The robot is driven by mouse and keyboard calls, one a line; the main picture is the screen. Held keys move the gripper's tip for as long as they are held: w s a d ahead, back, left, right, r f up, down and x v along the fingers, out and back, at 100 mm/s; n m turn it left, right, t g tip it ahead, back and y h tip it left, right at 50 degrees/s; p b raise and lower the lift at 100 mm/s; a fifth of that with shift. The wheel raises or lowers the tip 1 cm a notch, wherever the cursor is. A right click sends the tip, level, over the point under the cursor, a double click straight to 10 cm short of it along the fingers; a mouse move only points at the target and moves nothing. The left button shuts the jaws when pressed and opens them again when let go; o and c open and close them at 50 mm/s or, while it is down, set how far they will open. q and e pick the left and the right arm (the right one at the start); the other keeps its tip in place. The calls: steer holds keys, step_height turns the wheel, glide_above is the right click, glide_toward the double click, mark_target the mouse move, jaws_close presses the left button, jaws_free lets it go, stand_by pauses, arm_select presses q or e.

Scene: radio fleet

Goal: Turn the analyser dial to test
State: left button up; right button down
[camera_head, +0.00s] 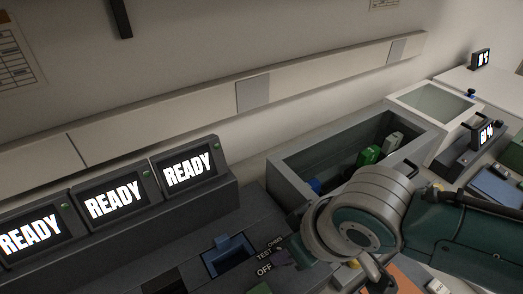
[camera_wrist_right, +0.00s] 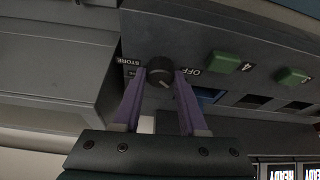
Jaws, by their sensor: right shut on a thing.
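The analyser dial (camera_wrist_right: 160,70) is a round dark knob on the dark panel, seen in the right wrist view. The words STORE and OFF are printed on either side of it. In the head view the labels TEST (camera_head: 264,254) and OFF (camera_head: 264,270) show beside my right gripper, with the dial largely hidden there. My right gripper (camera_wrist_right: 160,77) has its two purple fingers shut on the dial, one on each side. A faint light mark shows on the knob, but which label it points to is hard to tell. My left gripper is out of view.
Three screens (camera_head: 115,201) reading READY stand on the console to the left. A blue slot (camera_head: 228,259) lies left of the dial. Green blocks (camera_wrist_right: 223,62) sit along the panel. A grey open bin (camera_head: 300,160) with green and white items stands behind my right arm.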

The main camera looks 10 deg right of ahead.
steer(key=shift+m+p, duration=0.3)
steer(key=shift+m, duration=0.2)
steer(key=shift+c, duration=2.2)
jaws_free()
steer(key=p+v, duration=0.3)
steer(key=v, duration=0.7)
steer(key=shift+a, duration=0.15)
steer(key=shift+s, duration=0.15)
